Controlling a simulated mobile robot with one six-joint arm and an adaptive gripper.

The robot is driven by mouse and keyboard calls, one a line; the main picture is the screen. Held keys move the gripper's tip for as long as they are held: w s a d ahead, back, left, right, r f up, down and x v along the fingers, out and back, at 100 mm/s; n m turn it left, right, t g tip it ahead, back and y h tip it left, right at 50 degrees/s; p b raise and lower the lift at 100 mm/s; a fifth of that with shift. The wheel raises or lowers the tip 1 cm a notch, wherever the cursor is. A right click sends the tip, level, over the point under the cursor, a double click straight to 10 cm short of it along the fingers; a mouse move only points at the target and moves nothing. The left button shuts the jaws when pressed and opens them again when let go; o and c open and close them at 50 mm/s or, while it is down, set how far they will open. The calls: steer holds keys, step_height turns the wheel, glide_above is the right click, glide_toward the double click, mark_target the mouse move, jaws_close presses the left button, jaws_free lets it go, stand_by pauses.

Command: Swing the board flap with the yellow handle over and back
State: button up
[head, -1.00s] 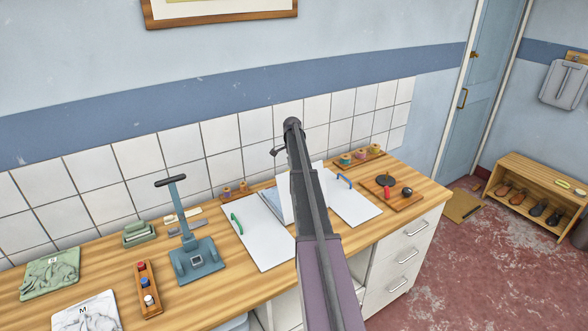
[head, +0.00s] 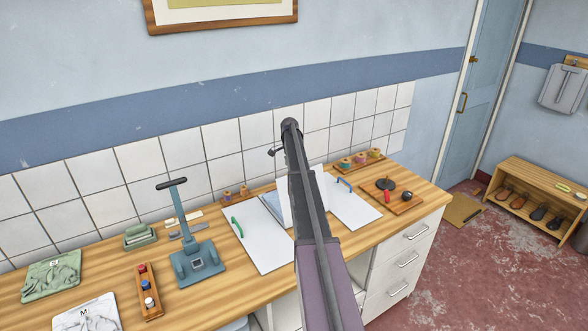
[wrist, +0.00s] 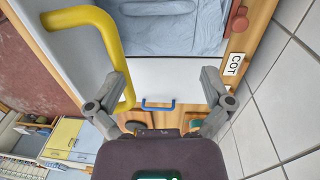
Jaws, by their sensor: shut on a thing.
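The yellow handle (wrist: 118,45) is a thick bent bar at the left of the wrist view, on a white board flap (wrist: 80,48). My gripper (wrist: 163,82) is at the handle, whose near end runs against the left finger. The fingers look apart, with the handle's lower part by them; the exact contact is hard to see. In the head view the white flap (head: 319,190) stands raised from the worktop, partly behind my arm. My gripper and the yellow handle are hidden there.
Boards with a green handle (head: 237,227) and a blue handle (head: 344,184) lie beside the flap. Blue cloth (wrist: 175,30) lies near it. A blue press (head: 197,262) stands left, a wooden tray (head: 397,200) right. Tiled wall (head: 225,150) is close behind.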

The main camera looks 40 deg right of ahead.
steer(key=shift+w+a+f, duration=0.1)
steer(key=shift+w+f, duration=0.05)
steer(key=shift+w, duration=1.4)
steer(key=w+f, duration=0.3)
steer(key=shift+w+d, duration=0.1)
steer(key=shift+d, duration=0.3)
steer(key=shift+c, duration=0.7)
steer(key=w+b, duration=0.1)
steer(key=w, duration=0.7)
steer(key=shift+d, duration=0.35)
steer(key=shift+a+r, duration=0.1)
